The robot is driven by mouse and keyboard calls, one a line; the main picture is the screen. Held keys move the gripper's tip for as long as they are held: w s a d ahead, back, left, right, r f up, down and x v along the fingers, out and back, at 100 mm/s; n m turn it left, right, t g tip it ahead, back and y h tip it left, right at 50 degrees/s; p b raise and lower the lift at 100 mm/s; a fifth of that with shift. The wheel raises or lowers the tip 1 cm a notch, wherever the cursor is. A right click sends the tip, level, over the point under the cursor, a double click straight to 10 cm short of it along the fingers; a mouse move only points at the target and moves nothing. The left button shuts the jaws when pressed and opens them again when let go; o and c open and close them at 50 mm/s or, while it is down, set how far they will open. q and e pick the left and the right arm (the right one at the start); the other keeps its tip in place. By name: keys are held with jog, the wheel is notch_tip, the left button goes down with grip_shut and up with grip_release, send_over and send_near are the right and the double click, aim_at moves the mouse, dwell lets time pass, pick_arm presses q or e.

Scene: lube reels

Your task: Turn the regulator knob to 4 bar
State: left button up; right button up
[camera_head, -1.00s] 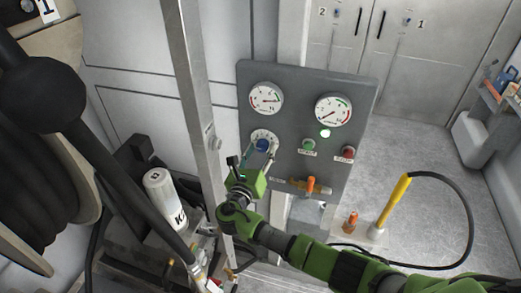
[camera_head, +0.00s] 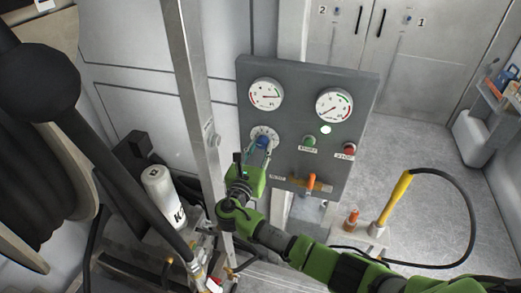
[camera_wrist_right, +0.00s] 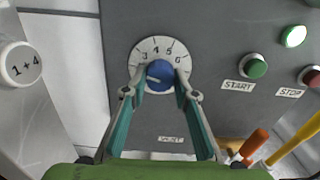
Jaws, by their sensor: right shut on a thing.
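The blue regulator knob (camera_head: 263,141) sits on a white numbered dial (camera_head: 264,133) at the left of the grey panel. In the right wrist view the knob (camera_wrist_right: 160,76) has a white pointer line toward its left side, and dial numbers 3 to 6 show above it. My right gripper (camera_head: 259,149) is at the knob from below, its fingers shut on the knob's two sides. Two round gauges (camera_head: 266,94) (camera_head: 334,106) are above; their needles are too small to read surely. My left gripper is not in view.
A green START button (camera_head: 309,141) and red STOP button (camera_head: 348,150) are right of the knob. An orange-handled valve (camera_head: 311,182) is below them. A metal post (camera_head: 195,110) stands close on the left. A yellow-handled tool with a black hose (camera_head: 396,198) is at right.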

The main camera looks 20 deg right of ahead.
jog(key=m+b, duration=0.1)
jog(key=m, duration=0.1)
jog(key=m+b, duration=0.3)
jog(key=m, duration=0.1)
jog(key=shift+f+b, duration=0.25)
jog(key=shift+b, duration=0.1)
jog(key=m+b, duration=0.2)
jog(key=m, duration=0.1)
jog(key=shift+r+m+b, duration=0.1)
jog(key=shift+m+b, duration=0.2)
jog(key=shift+b, duration=0.1)
jog(key=shift+r+m+b, duration=0.15)
jog(key=shift+m+b, duration=0.75)
jog(key=shift+m, duration=0.2)
jog(key=o, duration=1.1)
